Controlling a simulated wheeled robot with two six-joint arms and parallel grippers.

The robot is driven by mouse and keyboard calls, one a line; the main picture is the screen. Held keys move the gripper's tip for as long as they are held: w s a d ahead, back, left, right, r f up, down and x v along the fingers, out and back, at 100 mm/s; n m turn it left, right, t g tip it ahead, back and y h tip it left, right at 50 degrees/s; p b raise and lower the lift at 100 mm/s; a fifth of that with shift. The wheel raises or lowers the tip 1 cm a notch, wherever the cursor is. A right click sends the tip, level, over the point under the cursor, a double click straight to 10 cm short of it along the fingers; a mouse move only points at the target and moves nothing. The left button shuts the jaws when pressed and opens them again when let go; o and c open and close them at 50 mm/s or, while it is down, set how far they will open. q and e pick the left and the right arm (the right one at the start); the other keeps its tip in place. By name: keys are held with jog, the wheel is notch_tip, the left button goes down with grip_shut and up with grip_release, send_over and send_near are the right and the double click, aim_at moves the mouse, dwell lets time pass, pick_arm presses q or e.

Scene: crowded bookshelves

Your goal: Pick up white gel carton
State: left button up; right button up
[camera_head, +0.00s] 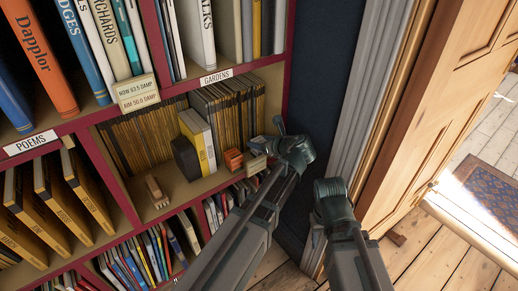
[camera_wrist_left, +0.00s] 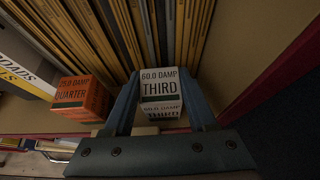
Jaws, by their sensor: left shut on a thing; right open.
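A small white carton (camera_wrist_left: 160,85) sits between the two blue fingers of my left gripper (camera_wrist_left: 161,98) in the left wrist view. It is printed "60.0 DAMP THIRD" and has a dark green band. The fingers are shut on its sides. In the head view my left gripper (camera_head: 270,138) reaches into the right end of the middle shelf, and the carton is mostly hidden by its fingers. My right gripper (camera_head: 335,188) is open and empty in front of the door frame; its fingertips are hard to make out.
An orange carton (camera_wrist_left: 82,97) marked "QUARTER" stands left of the white one. A row of thin brown books (camera_head: 228,105) stands behind. A wooden door (camera_head: 440,100) is at the right.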

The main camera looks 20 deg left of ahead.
pick_arm(q)
grip_shut()
jog(key=shift+r, duration=0.1)
pick_arm(e)
jog(key=shift+r, duration=0.1)
